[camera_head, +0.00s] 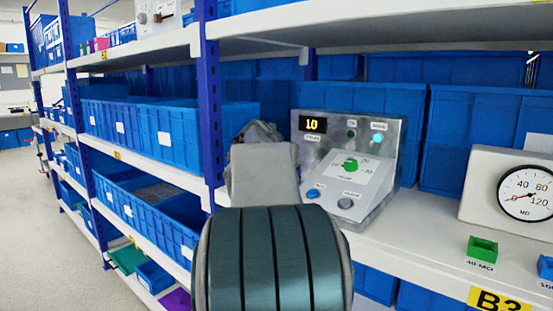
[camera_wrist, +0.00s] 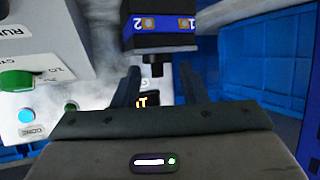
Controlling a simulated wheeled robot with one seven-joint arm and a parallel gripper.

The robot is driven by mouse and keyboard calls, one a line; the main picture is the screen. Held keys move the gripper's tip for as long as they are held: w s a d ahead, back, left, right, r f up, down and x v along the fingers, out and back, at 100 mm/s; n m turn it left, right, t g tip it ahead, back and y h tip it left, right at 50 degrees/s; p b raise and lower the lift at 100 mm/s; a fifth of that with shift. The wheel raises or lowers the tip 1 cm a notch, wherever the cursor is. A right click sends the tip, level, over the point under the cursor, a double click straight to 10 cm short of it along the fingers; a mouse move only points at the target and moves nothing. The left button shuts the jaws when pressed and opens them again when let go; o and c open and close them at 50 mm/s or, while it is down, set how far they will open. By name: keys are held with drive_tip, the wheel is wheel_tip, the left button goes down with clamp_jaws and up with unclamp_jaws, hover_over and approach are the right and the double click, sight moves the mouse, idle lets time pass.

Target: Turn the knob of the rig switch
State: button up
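The rig switch box (camera_head: 398,140) is a grey sloped panel on the shelf, with a lit display reading 10. Its green knob (camera_head: 350,163) sits mid-panel on a white dial plate. In the wrist view the green knob (camera_wrist: 16,80) shows at the left edge, partly cut off. My gripper (camera_wrist: 158,75) has its two dark fingers apart, with a gap between them. The knob is left of the fingers, not between them. In the head view my arm hides the gripper.
A blue button (camera_head: 313,193) and a grey button (camera_head: 346,203) are low on the panel. A cyan lamp (camera_head: 378,138) is lit. A dark block marked 2 and 1 (camera_wrist: 160,24) is close ahead of the fingers.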

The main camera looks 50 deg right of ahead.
drive_tip(key=shift+r, duration=0.15)
drive_tip(key=b+v, duration=0.1)
drive_tip(key=v, duration=1.2)
drive_tip(key=shift+s+a, duration=0.25)
drive_tip(key=shift+a, duration=0.05)
